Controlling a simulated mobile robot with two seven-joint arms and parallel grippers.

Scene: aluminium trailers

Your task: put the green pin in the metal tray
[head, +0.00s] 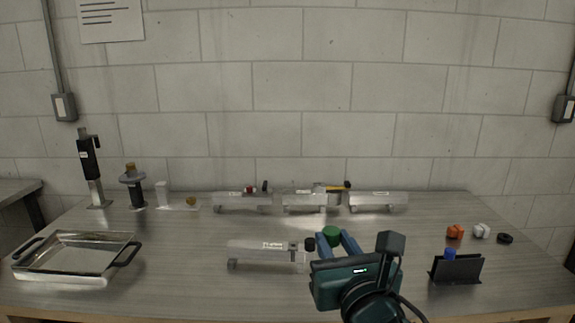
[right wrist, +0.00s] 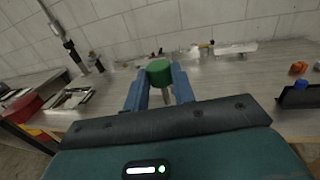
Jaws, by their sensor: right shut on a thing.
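The green pin (head: 332,235) has a round green head, and in the right wrist view the green head (right wrist: 159,71) sits above a metal shaft between the blue fingers. My right gripper (right wrist: 160,92) is shut on the green pin and holds it upright. In the head view my right gripper (head: 338,244) is over the front middle of the table, just right of an aluminium trailer (head: 266,248). The metal tray (head: 115,262), shallow with black handles, stands at the left front of the table. It looks empty. My left gripper is not in view.
Several aluminium trailers (head: 243,203) stand in a row at the back. A black holder with a blue-topped thing (head: 456,268) is at the right, near an orange piece (head: 455,231). Upright tools (head: 91,170) stand at the back left. The table between tray and front trailer is clear.

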